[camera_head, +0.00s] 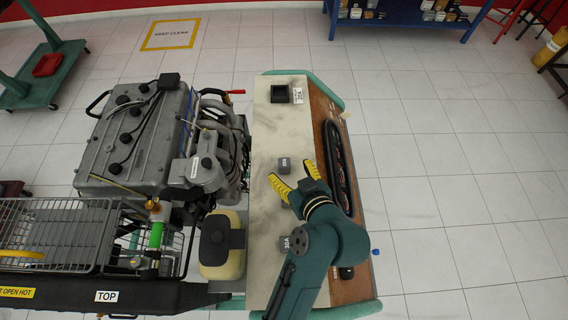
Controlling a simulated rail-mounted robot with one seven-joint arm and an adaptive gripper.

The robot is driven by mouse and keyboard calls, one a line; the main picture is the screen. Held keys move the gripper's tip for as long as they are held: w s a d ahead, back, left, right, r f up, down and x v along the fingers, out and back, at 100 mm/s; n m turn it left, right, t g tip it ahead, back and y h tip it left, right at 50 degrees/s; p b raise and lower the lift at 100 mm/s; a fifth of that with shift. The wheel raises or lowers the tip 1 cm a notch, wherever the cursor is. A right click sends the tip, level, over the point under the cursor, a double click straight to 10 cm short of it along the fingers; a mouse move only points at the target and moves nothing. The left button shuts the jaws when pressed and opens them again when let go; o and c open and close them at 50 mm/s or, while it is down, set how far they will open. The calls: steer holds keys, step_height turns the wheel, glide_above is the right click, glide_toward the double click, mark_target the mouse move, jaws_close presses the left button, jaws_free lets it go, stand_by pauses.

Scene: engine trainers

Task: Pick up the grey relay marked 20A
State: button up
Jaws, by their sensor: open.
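A small grey relay (284,165) sits on the pale marble-patterned strip of the bench top. Its marking is too small to read. My gripper (292,175) has its yellow fingers spread apart and empty, with the tips close to this relay; I cannot tell the height between them. A second small grey relay (285,243) lies nearer on the same strip, left of my arm, with a pale mark that I cannot read surely. A dark square holder (279,94) stands at the far end, with a small white label (298,95) beside it.
A grey engine (137,135) stands close to the left of the bench. A cream and black container (222,245) is beside the bench's near left edge. A long black tray (340,170) lies on the bench's brown right side. The strip is clear between holder and far relay.

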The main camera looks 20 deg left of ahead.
mark_target(285, 165)
steer(key=x, duration=0.5)
steer(key=shift+w+a+f, duration=0.1)
steer(key=shift+w+f, duration=0.05)
steer(key=shift+f, duration=0.1)
jaws_close()
